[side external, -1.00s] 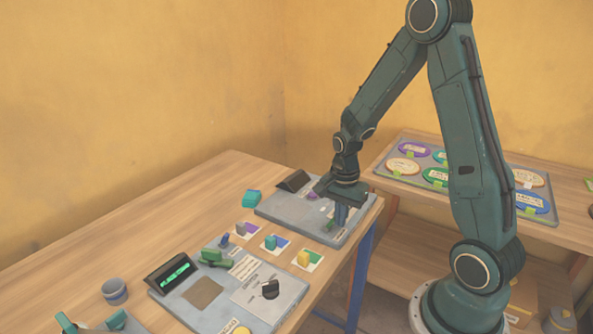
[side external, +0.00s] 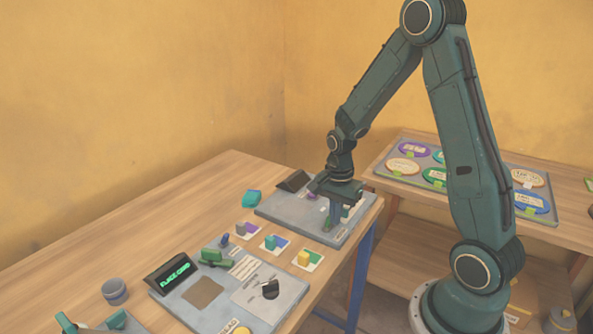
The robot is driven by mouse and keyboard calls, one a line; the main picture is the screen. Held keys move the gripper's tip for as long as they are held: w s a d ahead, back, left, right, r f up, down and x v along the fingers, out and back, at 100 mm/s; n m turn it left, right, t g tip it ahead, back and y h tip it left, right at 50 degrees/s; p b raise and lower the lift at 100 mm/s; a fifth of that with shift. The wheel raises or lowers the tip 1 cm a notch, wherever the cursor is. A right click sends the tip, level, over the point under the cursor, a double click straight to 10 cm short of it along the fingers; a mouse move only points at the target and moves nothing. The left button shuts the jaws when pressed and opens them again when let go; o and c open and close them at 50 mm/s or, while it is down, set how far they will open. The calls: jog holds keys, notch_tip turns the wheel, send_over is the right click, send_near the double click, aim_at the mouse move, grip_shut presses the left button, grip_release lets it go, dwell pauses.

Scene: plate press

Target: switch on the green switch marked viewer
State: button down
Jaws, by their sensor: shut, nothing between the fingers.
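A grey switch panel (side external: 285,214) lies at the far right end of the wooden table, with a dark display box (side external: 294,181) at its back. My gripper (side external: 333,222) points down over the panel's right part, with its fingers shut and empty, low near the surface. A small green part (side external: 327,225) shows at the fingertips; I take it for a green switch, but its marking is too small to read. Whether the fingers touch it, and its on or off position, I cannot tell. A purple part (side external: 311,197) sits to the left of the fingers, partly covered by my gripper.
A second grey panel (side external: 222,311) nearer the camera has a lit green display (side external: 174,274), a black knob (side external: 270,289) and a yellow button. Several coloured blocks on cards lie between the panels. A grey cup (side external: 115,291) stands left. Oval plates lie on the right-hand shelf.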

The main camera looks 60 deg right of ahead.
aim_at(334, 233)
jog(key=shift+w, duration=0.65)
jog(key=shift+r, duration=0.2)
notch_tip(334, 233, up, 7)
jog(key=s, duration=0.1)
jog(key=shift+s+f, duration=0.15)
dwell(1.0)
jog(key=s+a+r+n+t, duration=0.5)
jog(key=s+a+r+n, duration=0.9)
jog(key=n, duration=0.4)
jog(key=shift+s+r+t, duration=0.3)
jog(key=shift+s+r, duration=0.05)
jog(key=shift+r, duration=0.2)
